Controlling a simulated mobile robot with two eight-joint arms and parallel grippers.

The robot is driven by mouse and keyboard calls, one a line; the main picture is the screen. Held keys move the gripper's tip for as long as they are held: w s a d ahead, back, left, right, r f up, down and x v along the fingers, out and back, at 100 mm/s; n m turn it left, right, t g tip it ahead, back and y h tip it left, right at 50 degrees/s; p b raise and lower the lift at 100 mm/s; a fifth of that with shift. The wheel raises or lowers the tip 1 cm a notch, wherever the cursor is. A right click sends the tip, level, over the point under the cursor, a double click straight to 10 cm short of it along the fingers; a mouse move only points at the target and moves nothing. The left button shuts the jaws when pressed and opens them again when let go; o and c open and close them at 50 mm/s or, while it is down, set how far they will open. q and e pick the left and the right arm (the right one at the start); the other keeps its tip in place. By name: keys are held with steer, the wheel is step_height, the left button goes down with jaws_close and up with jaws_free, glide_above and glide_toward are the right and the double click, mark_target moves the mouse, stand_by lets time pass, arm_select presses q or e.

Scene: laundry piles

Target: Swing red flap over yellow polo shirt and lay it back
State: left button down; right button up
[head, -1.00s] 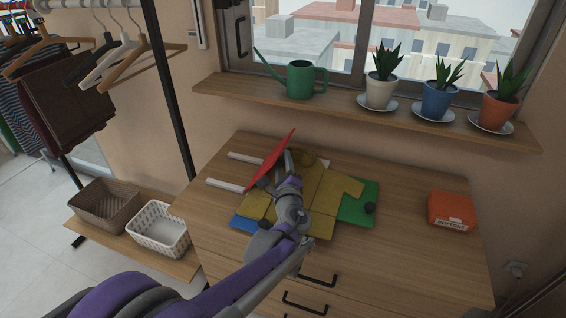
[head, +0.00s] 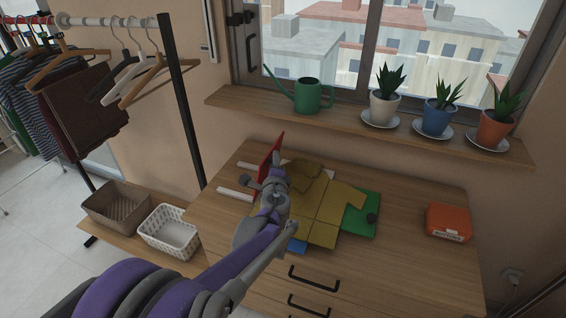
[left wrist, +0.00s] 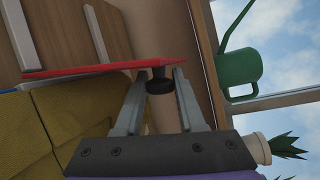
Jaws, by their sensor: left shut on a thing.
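The red flap (head: 264,160) stands steeply tilted at the left side of the folding board, edge-on in the left wrist view (left wrist: 95,67). My left gripper (head: 262,182) is shut on the flap's black knob (left wrist: 160,82), seen between the fingers in the wrist view. The yellow polo shirt (head: 325,212) lies on the board, with a darker folded part (head: 305,178) at its upper left. The green flap (head: 362,222) lies flat to the right, and a bit of blue flap (head: 297,245) shows at the front. My arm hides the shirt's left side. My right gripper is out of view.
The board lies on a wooden dresser (head: 415,250). White strips (head: 236,194) lie left of the flap. An orange box (head: 447,221) stands at the right. A shelf above holds a green watering can (head: 313,96) and potted plants. Two baskets stand lower left.

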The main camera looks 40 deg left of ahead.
arm_select(q)
steer(key=shift+s+a+r, duration=0.1)
steer(key=shift+a+r, duration=0.05)
steer(key=shift+a, duration=0.25)
steer(key=c, duration=0.5)
jaws_free()
steer(key=p+v, duration=0.1)
steer(key=v, duration=0.9)
steer(key=shift+s+d, duration=0.25)
steer(key=shift+s, duration=0.05)
steer(key=shift+r, duration=0.15)
